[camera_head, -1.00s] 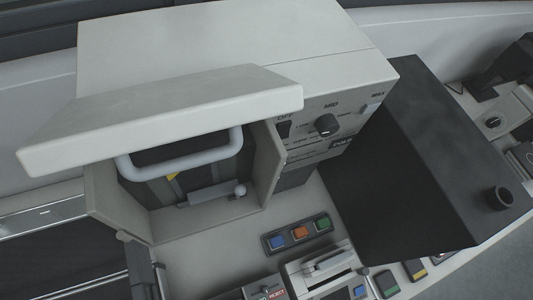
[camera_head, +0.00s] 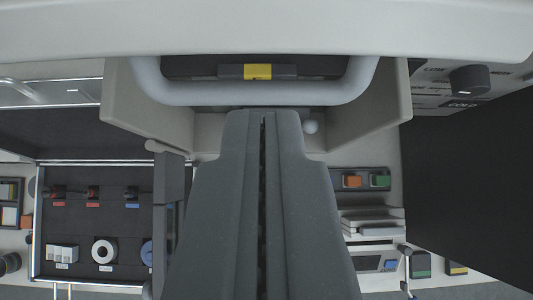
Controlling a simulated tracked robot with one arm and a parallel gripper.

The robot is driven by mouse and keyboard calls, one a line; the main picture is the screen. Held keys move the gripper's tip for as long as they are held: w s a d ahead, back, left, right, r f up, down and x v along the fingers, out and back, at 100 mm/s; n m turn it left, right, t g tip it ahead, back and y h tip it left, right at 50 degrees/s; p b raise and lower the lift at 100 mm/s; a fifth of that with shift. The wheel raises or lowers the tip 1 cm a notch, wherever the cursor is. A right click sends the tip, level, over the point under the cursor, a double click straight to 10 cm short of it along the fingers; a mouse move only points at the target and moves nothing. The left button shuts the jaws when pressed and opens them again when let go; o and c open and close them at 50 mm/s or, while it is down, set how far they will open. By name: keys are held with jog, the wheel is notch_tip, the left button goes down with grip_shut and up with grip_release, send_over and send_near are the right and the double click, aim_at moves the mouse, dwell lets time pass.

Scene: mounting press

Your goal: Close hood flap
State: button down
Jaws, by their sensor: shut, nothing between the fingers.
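The hood flap (camera_head: 265,28) is a pale grey slab across the top of the view, and it stands raised over the open front of the press housing. A thick light grey U-shaped handle (camera_head: 255,94) hangs just below its edge. My gripper (camera_head: 263,114) points up the picture from the bottom centre, with its two dark fingers pressed together and empty. Its tips show just below the handle's bar, in line with its middle. I cannot tell whether they touch it. The fingers hide part of the housing's floor.
The housing's side walls (camera_head: 372,107) flank the opening. A control panel with a black knob (camera_head: 468,80) is at right, above a large black panel (camera_head: 470,190). Coloured buttons (camera_head: 366,181) sit at lower right. An open tray with small parts (camera_head: 105,250) is at lower left.

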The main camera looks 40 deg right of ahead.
jog(key=x, duration=0.4)
jog(key=shift+w+d+f, duration=0.1)
jog(key=shift+w+f, duration=0.05)
jog(key=shift+f, duration=0.15)
notch_tip(320, 180, down, 10)
jog(key=t+h+b, duration=0.2)
jog(key=t+b, duration=0.2)
jog(key=b, duration=0.8)
jog(key=shift+s+t+h+b, duration=0.25)
jog(key=shift+t+h+b, duration=0.05)
jog(key=shift+t+b, duration=0.1)
jog(key=shift+a, duration=0.2)
